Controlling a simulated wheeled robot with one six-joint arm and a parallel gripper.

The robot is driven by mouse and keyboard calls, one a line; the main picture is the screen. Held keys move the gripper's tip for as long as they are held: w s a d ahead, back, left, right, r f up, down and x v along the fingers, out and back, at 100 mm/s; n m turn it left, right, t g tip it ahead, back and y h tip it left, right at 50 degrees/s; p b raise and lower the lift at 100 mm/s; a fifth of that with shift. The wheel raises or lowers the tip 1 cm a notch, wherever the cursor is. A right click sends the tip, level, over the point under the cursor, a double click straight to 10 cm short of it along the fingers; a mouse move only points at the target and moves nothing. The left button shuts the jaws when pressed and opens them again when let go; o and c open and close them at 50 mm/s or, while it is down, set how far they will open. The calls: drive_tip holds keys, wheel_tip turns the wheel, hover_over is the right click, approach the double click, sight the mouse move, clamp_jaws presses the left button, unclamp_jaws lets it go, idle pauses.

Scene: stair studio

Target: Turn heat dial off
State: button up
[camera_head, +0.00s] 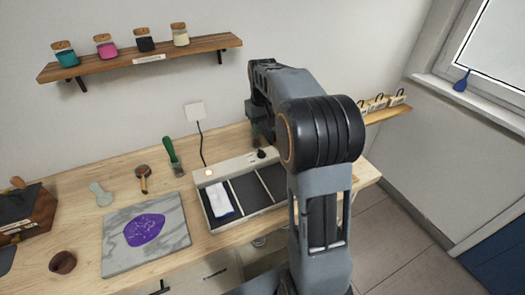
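A black dial (261,154) sits on the pale back strip of a compartment tray (234,223) on the wooden bench. A small warm light (209,172) glows near the left end of the same strip. My arm reaches over the bench, and its far end comes down behind the tray, close to the dial. My gripper's fingers cannot be made out clearly there, so I cannot tell whether they are open, shut or touching the dial. The dial's markings are too small to read.
A folded white cloth (219,201) lies in the tray's left compartment. A marble slab (117,262) with a purple patch, a green-handled brush (172,156) and a brown stamp-like tool (142,178) lie to the left. A jar shelf (205,45) is above; a cord runs from a wall socket (195,112).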

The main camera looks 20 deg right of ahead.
sight(263, 152)
wheel_tip(263, 152, down, 11)
drive_tip(key=shift+r+p, duration=0.15)
drive_tip(key=shift+p, duration=0.15)
clamp_jaws()
idle(0.5)
